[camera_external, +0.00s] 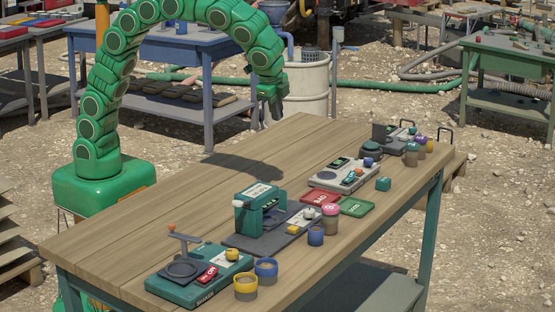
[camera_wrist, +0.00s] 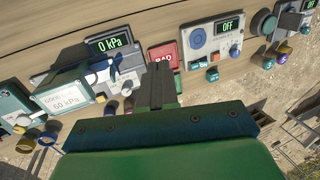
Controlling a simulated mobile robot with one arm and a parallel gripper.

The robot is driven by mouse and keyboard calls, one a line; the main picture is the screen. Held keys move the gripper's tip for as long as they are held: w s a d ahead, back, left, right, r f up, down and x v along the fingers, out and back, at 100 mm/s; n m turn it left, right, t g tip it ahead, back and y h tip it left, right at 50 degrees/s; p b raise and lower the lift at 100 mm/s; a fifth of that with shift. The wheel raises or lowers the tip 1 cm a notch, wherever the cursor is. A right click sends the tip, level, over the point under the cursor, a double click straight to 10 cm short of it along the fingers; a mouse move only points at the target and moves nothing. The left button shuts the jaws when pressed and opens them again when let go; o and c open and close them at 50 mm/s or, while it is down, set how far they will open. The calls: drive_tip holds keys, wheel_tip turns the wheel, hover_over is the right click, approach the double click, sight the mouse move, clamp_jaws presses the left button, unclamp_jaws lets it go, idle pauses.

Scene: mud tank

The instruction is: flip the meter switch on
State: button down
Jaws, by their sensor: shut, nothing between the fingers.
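The meter that I take to be meant is a pale grey box (camera_external: 343,176) with a dark display, in the middle of the far half of the bench. In the wrist view the grey box (camera_wrist: 208,42) shows a round blue-grey disc, small coloured parts and a display reading OFF (camera_wrist: 227,25). I cannot tell for sure which small part is its switch; a teal part (camera_wrist: 197,60) sits at its lower edge. My gripper (camera_external: 270,98) hangs above the bench's far left edge, clear of the box. In the wrist view its fingers (camera_wrist: 159,75) are together and empty.
A teal press (camera_external: 258,207) and a teal shaker (camera_external: 205,277) stand nearer on the bench (camera_external: 130,235). Red (camera_external: 320,198) and green (camera_external: 356,207) trays lie before the grey box. Another device (camera_external: 395,137) and several jars stand at the far end. The bench's left side is bare.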

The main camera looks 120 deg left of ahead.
sight(353, 173)
drive_tip(key=w+a+f+y, duration=0.1)
drive_tip(key=w+a+f, duration=0.2)
drive_tip(key=w+a, duration=0.3)
drive_tip(key=w+a+f, duration=0.4)
drive_tip(key=w+a, duration=0.2)
drive_tip(key=w, duration=0.3)
drive_tip(key=shift+a+f+y, duration=0.2)
drive_tip(key=shift+a+y, duration=0.05)
drive_tip(key=shift+y, duration=0.15)
drive_tip(key=shift+s, duration=0.1)
drive_tip(key=x, duration=1.4)
drive_tip(key=shift+w, duration=0.25)
